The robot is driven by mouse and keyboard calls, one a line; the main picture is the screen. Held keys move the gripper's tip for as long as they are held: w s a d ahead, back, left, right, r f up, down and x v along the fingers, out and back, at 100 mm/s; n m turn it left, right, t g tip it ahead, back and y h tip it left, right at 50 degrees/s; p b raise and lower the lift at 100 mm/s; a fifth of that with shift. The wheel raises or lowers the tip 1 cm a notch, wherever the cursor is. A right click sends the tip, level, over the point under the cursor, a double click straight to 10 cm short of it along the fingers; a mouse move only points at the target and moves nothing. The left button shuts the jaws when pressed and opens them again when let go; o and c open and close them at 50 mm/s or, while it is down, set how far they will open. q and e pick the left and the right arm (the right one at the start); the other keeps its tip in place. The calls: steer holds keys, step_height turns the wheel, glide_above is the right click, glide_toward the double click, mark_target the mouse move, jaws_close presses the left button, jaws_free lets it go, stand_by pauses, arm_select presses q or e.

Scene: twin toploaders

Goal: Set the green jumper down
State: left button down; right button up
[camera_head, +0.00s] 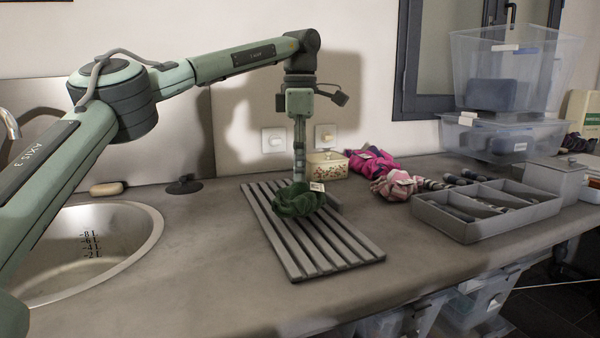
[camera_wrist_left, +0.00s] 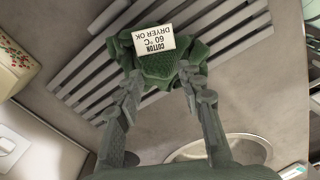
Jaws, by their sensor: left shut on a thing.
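The green jumper (camera_head: 296,202) is a dark green crumpled bundle with a small white label. It is at the slatted grey rack (camera_head: 352,262) on the counter, over its upper part. My left gripper (camera_head: 299,182) points down from above and is shut on the jumper. In the left wrist view the jumper (camera_wrist_left: 160,68) sits between the fingertips (camera_wrist_left: 156,88), and its label reads cotton, 60 °C, dryer OK. I cannot tell whether the jumper's underside touches the slats. My right gripper is not in view.
A round sink (camera_head: 100,272) lies to the left, with a soap bar (camera_head: 107,188) behind it. A floral tin (camera_head: 327,165), pink cloth bundles (camera_head: 372,164) and a grey divided tray (camera_head: 470,229) stand to the right. The counter front is clear.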

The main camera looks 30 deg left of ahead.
arm_select(q)
steer(key=shift+f, duration=0.95)
steer(key=shift+f, duration=0.15)
steer(key=c, duration=1)
jaws_free()
step_height(320, 180, up, 12)
steer(key=shift+r, duration=0.2)
